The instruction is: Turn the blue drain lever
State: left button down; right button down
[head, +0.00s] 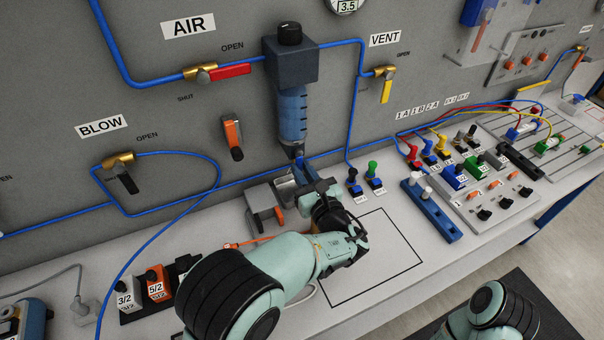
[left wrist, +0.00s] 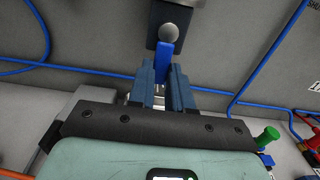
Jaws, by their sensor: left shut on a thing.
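The blue drain lever (head: 299,162) hangs at the bottom of the filter unit with the clear blue bowl (head: 292,112), on the grey panel. In the left wrist view the lever (left wrist: 164,58) points down from a round grey knob, with its lower end between my blue-grey fingers. My left gripper (head: 308,172) is shut on the lever; it also shows in the left wrist view (left wrist: 163,80). The lower end of the lever is partly hidden by the fingers. My right arm shows at the lower right of the head view, without its gripper.
A grey block with an orange lever (head: 265,220) stands just left of my left gripper. Blue and green plugs (head: 373,178) stand to its right. Blue tubing (head: 355,100) runs along the panel. The outlined area (head: 395,265) on the bench is clear where visible.

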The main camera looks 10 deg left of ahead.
dwell(0.3)
pick_arm(q)
jog(key=c, duration=1)
grip_release()
jog(key=shift+c, duration=0.2)
jog(key=v, duration=1.3)
jog(key=shift+d+b, duration=0.2)
jog(key=shift+b, duration=0.2)
jog(key=shift+s, duration=0.15)
